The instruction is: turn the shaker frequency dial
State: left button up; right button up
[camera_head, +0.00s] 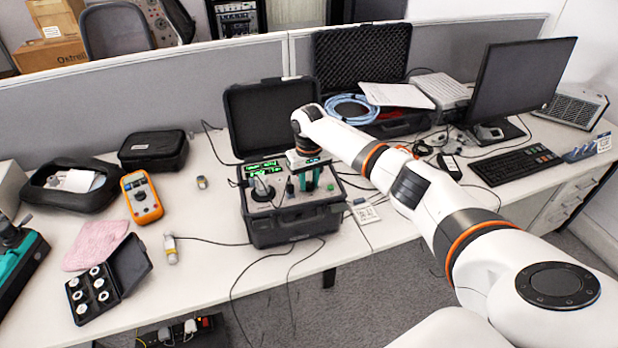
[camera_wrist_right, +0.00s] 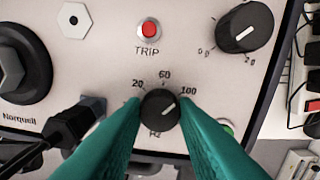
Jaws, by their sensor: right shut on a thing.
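The shaker unit is an open black case (camera_head: 290,232) with a light panel and green displays, seen in the head view. Its frequency dial (camera_wrist_right: 160,110), a small black knob marked Hz, shows in the wrist view with 20, 60 and 100 around it. Its white pointer line aims up and right, towards the 100 side. My right gripper (camera_head: 311,186) reaches down over the panel; its teal fingers (camera_wrist_right: 163,104) are shut on the dial from both sides. In the head view the gripper hides the dial. My left gripper is not in view.
A red TRIP button (camera_wrist_right: 149,29) and a larger black knob (camera_wrist_right: 245,26) sit above the dial. Black connectors (camera_wrist_right: 80,120) are plugged in at left. An orange multimeter (camera_head: 142,197) and a tray of round parts (camera_head: 108,280) lie left of the case.

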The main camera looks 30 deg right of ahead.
jog(key=n+p, duration=0.1)
jog(key=n, duration=0.2)
jog(key=shift+r+n, duration=0.1)
jog(key=shift+n, duration=0.2)
jog(key=n+p, duration=0.1)
jog(key=n, duration=0.3)
jog(key=shift+n, duration=0.3)
jog(key=n, duration=0.9)
jog(key=shift+n, duration=0.3)
jog(key=o, duration=1)
